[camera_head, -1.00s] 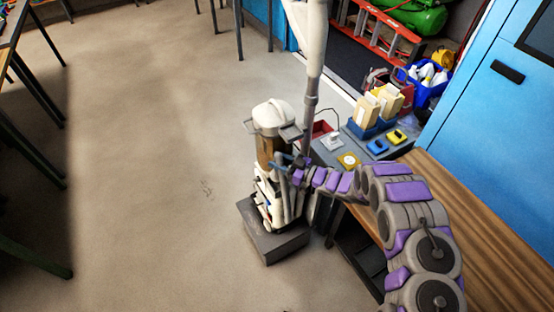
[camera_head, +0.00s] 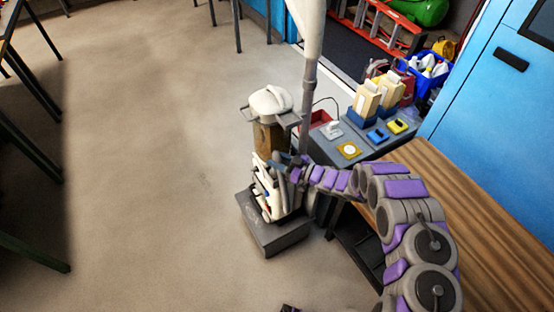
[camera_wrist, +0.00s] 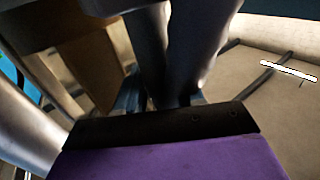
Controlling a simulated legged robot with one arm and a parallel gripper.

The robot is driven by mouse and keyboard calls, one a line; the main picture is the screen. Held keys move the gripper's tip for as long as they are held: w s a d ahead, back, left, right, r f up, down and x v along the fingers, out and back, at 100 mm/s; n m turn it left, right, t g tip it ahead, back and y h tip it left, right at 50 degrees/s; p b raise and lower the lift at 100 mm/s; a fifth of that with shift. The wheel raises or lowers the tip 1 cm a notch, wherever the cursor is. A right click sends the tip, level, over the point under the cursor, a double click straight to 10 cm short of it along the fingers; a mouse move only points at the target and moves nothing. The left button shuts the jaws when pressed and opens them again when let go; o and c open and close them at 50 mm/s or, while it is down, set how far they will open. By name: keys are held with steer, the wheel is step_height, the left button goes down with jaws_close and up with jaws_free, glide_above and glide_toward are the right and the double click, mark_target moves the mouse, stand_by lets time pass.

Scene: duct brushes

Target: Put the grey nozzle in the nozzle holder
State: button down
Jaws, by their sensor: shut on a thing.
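In the wrist view the blue fingertips (camera_wrist: 160,100) are closed around a smooth grey tube-like piece (camera_wrist: 172,45), which appears to be the grey nozzle. Its far end is out of that view. In the head view the held piece is small and mixes with the machine's parts. I cannot clearly pick out the nozzle holder; slim grey and white parts (camera_head: 268,190) stand on the machine's front below my gripper.
A grey pole with a white cone-shaped top (camera_head: 309,90) rises close behind my gripper. A grey table (camera_head: 372,147) with cards and small boxes stands to the right, beside a wooden bench (camera_head: 480,215).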

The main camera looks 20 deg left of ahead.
steer(key=shift+a, duration=0.15)
steer(key=c, duration=0.6)
jaws_free()
steer(key=s+d+p, duration=0.2)
steer(key=d+p, duration=0.1)
steer(key=d, duration=1.4)
steer(key=r, duration=0.2)
steer(key=r+p, duration=0.1)
steer(key=r, duration=0.1)
steer(key=shift+d+r, duration=0.2)
steer(key=shift+r, duration=0.15)
